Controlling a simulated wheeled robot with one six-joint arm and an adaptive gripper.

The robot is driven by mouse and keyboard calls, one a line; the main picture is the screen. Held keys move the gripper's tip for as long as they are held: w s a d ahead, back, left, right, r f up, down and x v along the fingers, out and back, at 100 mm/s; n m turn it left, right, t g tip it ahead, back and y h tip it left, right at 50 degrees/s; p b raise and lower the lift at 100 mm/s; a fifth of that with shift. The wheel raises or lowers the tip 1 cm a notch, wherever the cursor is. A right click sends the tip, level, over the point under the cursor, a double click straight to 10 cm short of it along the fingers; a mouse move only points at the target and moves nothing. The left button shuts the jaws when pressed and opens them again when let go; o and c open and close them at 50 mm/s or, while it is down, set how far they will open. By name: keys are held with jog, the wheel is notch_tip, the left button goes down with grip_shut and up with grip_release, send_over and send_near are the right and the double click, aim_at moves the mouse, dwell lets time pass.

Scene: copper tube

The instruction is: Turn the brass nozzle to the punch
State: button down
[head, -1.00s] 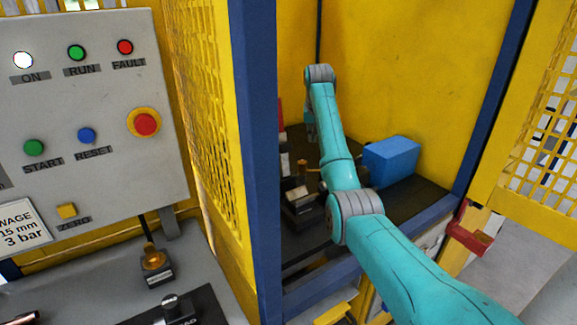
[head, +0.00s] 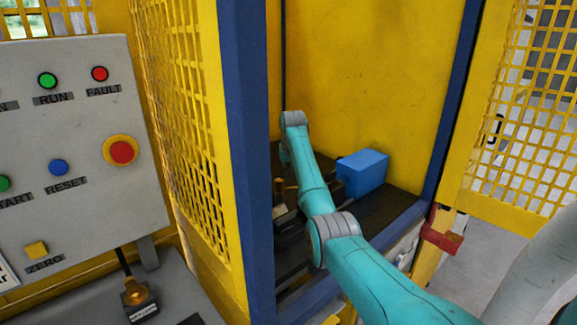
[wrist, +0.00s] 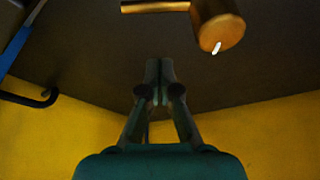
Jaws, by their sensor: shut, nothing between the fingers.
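A brass-coloured cylinder (wrist: 219,28) with a white mark and a bar sticking out to the left, likely the nozzle, is at the top of the wrist view. A small brass upright piece (head: 279,187) beside my arm in the cell may be the same part. My gripper (wrist: 158,72) is shut and empty, its tips below and left of the cylinder in the picture, apart from it. In the head view my arm hides the gripper. I cannot make out the punch for certain.
A blue box (head: 362,173) stands on the dark cell bench right of my arm. A blue post (head: 245,150) and yellow mesh edge the opening. A grey control panel (head: 75,200) is at left. A dark hooked piece (wrist: 38,99) shows in the wrist view.

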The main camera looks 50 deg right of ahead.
jog(key=shift+f, duration=0.7)
jog(key=shift+s+a+f, duration=0.15)
jog(key=shift+s+a, duration=0.45)
jog(key=shift+s, duration=0.05)
jog(key=shift+s+a+f, duration=0.15)
jog(key=shift+s+a, duration=0.45)
jog(key=shift+s, duration=0.05)
jog(key=shift+m, duration=0.3)
